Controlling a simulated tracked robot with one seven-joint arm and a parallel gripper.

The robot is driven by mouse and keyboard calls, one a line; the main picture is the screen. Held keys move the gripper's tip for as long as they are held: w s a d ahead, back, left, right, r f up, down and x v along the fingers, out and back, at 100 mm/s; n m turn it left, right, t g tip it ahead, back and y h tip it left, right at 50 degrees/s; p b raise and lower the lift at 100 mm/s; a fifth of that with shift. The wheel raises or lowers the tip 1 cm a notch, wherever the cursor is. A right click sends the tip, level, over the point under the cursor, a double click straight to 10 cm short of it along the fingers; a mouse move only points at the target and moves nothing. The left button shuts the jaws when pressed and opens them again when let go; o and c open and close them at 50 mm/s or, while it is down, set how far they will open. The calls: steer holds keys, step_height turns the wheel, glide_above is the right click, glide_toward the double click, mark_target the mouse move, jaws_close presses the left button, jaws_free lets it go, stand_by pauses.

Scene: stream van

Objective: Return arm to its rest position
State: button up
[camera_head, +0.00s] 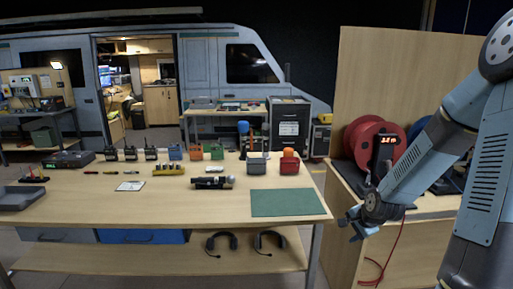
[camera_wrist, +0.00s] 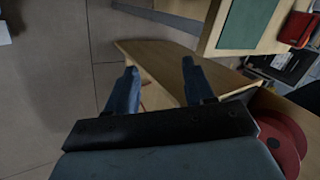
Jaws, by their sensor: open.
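My gripper (camera_head: 354,226) is at the right in the head view, off the right end of the long wooden table (camera_head: 120,215) and in front of a side cabinet (camera_head: 345,245). In the wrist view its two blue fingers (camera_wrist: 158,88) stand apart with nothing between them. My arm reaches down to it from the upper right of the head view, bent at the elbow.
Red reels (camera_head: 364,137) stand on the side cabinet behind my arm, with a red cable (camera_head: 385,262) hanging down. A green mat (camera_head: 287,203) lies at the table's right end. Radios and small bins line the table's back.

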steer(key=s+a+r+n, duration=0.2)
steer(key=s+r+n, duration=0.2)
steer(key=s+r, duration=0.5)
steer(key=s+a+r+n+h, duration=0.1)
steer(key=s+a+r+n, duration=0.2)
steer(key=s+r, duration=0.5)
steer(key=s+a+r+n, duration=0.3)
steer(key=s+r+n, duration=0.3)
steer(key=s+r, duration=0.3)
step_height(320, 180, up, 4)
steer(key=shift+s+f+g+h, duration=0.1)
steer(key=shift+s+g+h, duration=0.2)
steer(key=shift+c, duration=0.5)
steer(key=shift+c, duration=0.5)
